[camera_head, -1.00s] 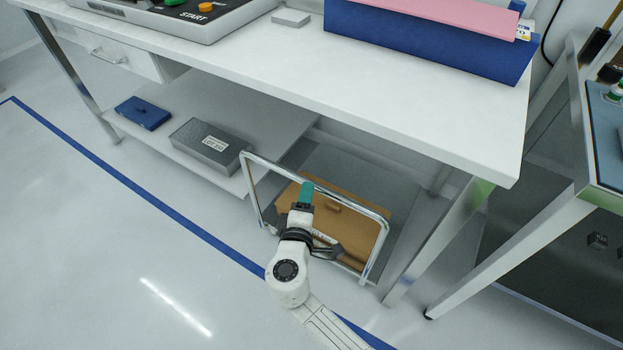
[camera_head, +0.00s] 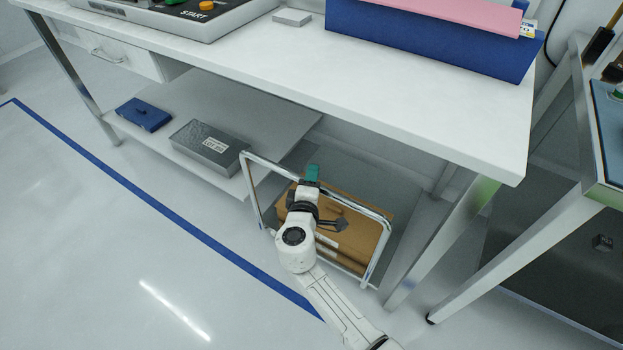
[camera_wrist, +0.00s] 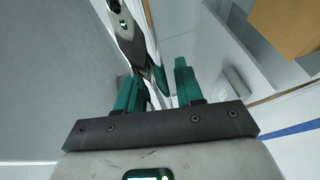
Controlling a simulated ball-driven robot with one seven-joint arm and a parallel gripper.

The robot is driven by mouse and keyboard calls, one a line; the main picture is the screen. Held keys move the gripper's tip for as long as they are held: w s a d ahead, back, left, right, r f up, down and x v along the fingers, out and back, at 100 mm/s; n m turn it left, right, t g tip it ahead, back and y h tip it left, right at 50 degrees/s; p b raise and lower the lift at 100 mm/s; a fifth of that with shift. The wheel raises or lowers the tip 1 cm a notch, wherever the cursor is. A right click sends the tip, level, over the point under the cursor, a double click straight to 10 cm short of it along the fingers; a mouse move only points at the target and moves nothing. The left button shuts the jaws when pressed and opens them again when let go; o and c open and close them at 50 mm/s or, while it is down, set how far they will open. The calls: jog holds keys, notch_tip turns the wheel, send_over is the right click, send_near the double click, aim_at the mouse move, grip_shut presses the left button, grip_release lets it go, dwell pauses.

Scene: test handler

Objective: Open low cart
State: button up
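The low cart stands under the white workbench; its chrome handle frame (camera_head: 262,163) rises at the near side. A brown cardboard box (camera_head: 350,246) lies on the cart behind the handle. My gripper (camera_head: 311,173) is at the handle's top bar, left of its middle, its green fingertips reaching past the bar. In the wrist view, my gripper (camera_wrist: 157,85) has its two green fingers apart. The chrome bar (camera_wrist: 150,50) runs into the gap between them, close to the left finger. Contact cannot be told.
The workbench (camera_head: 400,118) overhangs the cart. A lower shelf (camera_head: 245,100) left of the cart holds a grey box (camera_head: 207,145) and a blue case (camera_head: 144,115). A bench leg (camera_head: 440,245) stands to the right. The floor in front is clear, with a blue line (camera_head: 150,203).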

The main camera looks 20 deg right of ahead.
grip_shut()
dwell(0.3)
